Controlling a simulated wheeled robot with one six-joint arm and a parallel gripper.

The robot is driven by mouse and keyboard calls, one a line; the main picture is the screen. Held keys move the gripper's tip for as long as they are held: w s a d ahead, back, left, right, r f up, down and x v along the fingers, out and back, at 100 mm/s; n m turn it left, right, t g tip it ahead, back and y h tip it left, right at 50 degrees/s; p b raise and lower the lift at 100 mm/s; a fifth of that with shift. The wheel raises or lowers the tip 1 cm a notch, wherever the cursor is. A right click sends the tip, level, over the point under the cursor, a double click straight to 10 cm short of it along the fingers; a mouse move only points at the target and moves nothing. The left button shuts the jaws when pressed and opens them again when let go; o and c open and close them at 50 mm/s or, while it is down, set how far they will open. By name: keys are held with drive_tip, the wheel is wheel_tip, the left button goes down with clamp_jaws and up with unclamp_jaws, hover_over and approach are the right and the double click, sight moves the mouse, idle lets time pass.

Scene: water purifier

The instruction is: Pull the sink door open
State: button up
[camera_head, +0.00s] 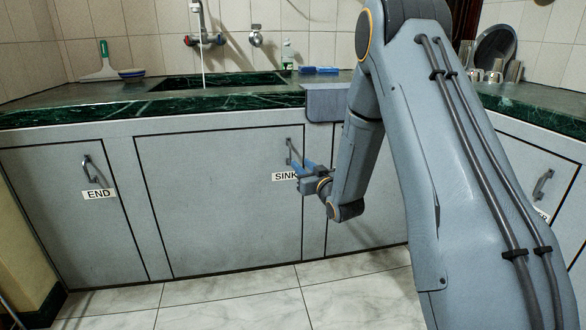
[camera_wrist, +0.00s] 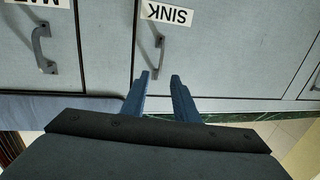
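The grey sink door (camera_head: 220,205) is shut flush in the cabinet front. It shows upside down in the wrist view (camera_wrist: 235,50). Its upright metal handle (camera_head: 289,150) is near the door's upper right edge, with the white SINK label (camera_head: 284,176) just below. In the wrist view, the handle (camera_wrist: 160,56) lies just beyond my gripper (camera_wrist: 160,75), roughly in line with the gap between its blue fingers. The fingers are apart with nothing between them. In the head view, my gripper (camera_head: 301,166) is close to the handle's right side; contact cannot be told.
The END door (camera_head: 75,220) is on the left, and another handled door (camera_wrist: 40,50) shows beside the sink door. A green-edged counter (camera_head: 150,110) overhangs the doors. A grey cloth-like piece (camera_head: 326,103) hangs over its edge. The tiled floor (camera_head: 230,300) in front is clear.

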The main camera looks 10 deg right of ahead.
drive_tip(key=b, duration=0.2)
approach(293, 156)
drive_tip(key=w+a+r, duration=0.2)
drive_tip(key=w+a, duration=0.1)
drive_tip(key=w, duration=0.1)
drive_tip(key=shift+s+a+r, duration=0.1)
drive_tip(key=shift+s+r, duration=0.15)
clamp_jaws()
idle(1.2)
